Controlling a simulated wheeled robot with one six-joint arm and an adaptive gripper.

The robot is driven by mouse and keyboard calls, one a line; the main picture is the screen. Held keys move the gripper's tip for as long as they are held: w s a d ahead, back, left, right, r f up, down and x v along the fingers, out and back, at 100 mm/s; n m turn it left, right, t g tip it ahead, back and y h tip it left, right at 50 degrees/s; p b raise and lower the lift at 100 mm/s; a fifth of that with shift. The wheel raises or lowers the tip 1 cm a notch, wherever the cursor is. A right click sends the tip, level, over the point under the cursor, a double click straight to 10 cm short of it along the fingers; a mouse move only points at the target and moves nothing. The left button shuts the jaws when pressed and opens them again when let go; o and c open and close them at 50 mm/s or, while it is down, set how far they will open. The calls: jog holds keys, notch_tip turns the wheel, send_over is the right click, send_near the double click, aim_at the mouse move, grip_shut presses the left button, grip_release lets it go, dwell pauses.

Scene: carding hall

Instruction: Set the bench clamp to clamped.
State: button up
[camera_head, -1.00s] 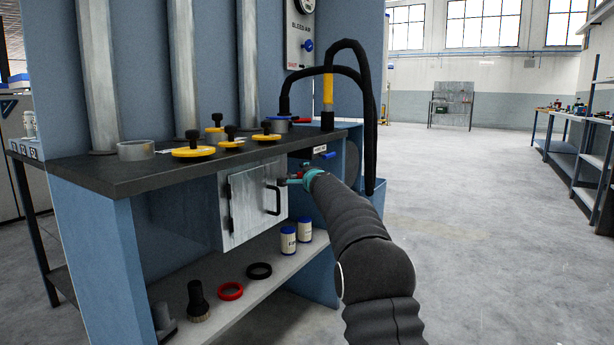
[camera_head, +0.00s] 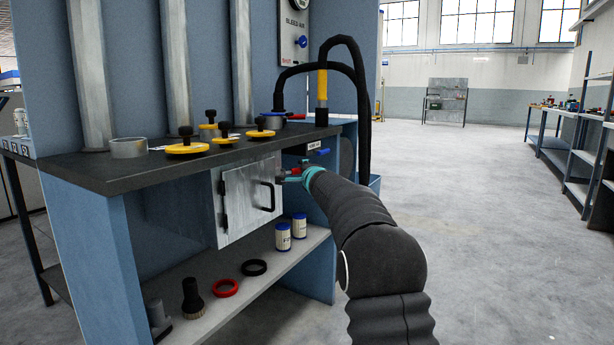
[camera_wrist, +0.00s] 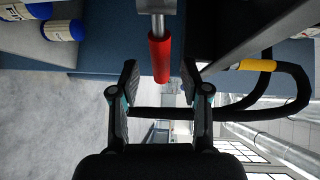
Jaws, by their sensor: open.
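The bench clamp's lever appears in the wrist view as a red grip (camera_wrist: 160,58) on a metal rod, with a grey metal block behind it. In the head view only a small red part (camera_head: 296,170) shows by the bench's front, mostly hidden by my gripper (camera_head: 288,177). My gripper (camera_wrist: 160,80) is open in the wrist view. The red grip's end lies between its two fingertips in the picture, with a gap on both sides. I cannot tell its exact depth. Most of the clamp body is hidden in the head view.
A blue handle (camera_head: 319,152) and a label sit under the worktop's right end. A metal cabinet door (camera_head: 248,200) is left of my gripper. A hose with a yellow section (camera_head: 322,85) loops above. Jars (camera_head: 283,237) stand below. Floor at right is clear.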

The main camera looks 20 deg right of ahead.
jog(key=shift+s+r, duration=0.15)
jog(key=shift+s, duration=1.85)
